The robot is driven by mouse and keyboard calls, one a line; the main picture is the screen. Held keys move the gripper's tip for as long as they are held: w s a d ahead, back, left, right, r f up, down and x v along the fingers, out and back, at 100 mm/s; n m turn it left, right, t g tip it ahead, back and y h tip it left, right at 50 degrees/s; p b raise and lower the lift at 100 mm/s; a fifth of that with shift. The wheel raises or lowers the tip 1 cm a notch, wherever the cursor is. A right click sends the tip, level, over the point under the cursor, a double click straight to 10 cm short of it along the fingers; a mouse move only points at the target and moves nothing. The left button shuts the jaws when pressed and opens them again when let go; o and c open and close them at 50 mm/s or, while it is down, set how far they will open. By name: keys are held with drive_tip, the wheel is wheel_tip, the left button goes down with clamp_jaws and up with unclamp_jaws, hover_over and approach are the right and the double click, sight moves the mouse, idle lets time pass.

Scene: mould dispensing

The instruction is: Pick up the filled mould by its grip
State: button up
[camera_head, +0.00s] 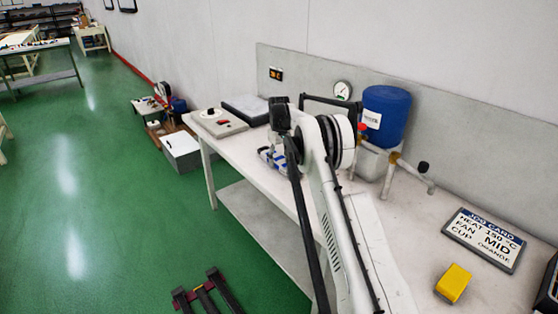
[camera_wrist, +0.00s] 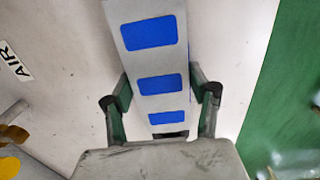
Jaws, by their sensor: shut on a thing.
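The filled mould (camera_wrist: 150,58) is a pale grey strip with several blue-filled cavities in the wrist view. It runs up the middle of the picture. My gripper (camera_wrist: 160,90) has one finger on each side of its near end and is shut on it. The exact contact on the grip is partly hidden by the gripper body. In the head view a blue and pale piece of the mould (camera_head: 271,157) shows beside my arm at the bench's front edge. I cannot tell whether the mould touches the bench.
The white bench (camera_head: 365,190) runs along the wall. A blue drum (camera_head: 386,112) with pipes stands behind my arm. A job card (camera_head: 484,238) and a yellow block (camera_head: 453,283) lie at right. A flat grey device (camera_head: 219,123) sits at the far end. Green floor lies in front.

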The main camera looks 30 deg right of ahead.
drive_tip(key=shift+r+p, duration=1.25)
drive_tip(key=shift+r, duration=2.6)
